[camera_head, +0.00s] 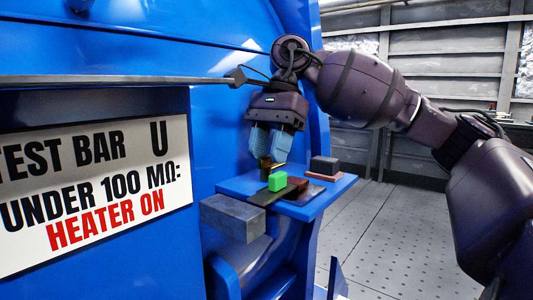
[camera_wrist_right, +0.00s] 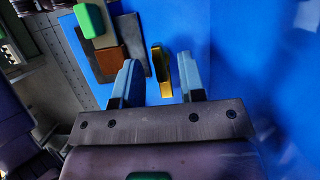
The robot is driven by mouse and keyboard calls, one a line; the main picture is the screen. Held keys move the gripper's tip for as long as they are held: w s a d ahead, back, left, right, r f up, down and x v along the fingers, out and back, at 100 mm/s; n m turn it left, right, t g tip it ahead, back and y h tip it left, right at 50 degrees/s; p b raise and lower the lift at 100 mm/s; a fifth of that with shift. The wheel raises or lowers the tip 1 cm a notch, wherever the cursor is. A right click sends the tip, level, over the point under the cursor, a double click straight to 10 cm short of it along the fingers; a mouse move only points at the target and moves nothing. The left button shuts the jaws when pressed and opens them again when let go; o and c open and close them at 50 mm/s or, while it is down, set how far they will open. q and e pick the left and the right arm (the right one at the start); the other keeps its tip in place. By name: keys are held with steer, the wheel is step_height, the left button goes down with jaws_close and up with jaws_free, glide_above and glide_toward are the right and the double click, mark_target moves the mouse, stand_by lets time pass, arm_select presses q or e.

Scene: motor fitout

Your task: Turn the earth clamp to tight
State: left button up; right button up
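A brass-coloured upright piece (camera_wrist_right: 161,72), which looks like the earth clamp's handle, stands by the blue surface in the right wrist view. My right gripper (camera_head: 268,157) points down over the blue shelf in the head view. In the wrist view the gripper (camera_wrist_right: 158,62) is open, with one pale blue finger on each side of the brass piece and a visible gap on both sides. In the head view the piece is mostly hidden under the fingers, and its tight or loose setting cannot be read. My left gripper is not in view.
A green block (camera_head: 277,182) sits beside the fingers on the blue shelf (camera_head: 312,208). A dark block (camera_head: 324,165) stands further right. A grey block (camera_head: 230,217) juts out in front. A dark bar (camera_head: 120,80) runs above the white sign (camera_head: 90,185).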

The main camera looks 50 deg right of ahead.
steer(key=shift+a+f, duration=0.15)
steer(key=shift+f, duration=0.1)
steer(key=shift+c, duration=0.3)
jaws_close()
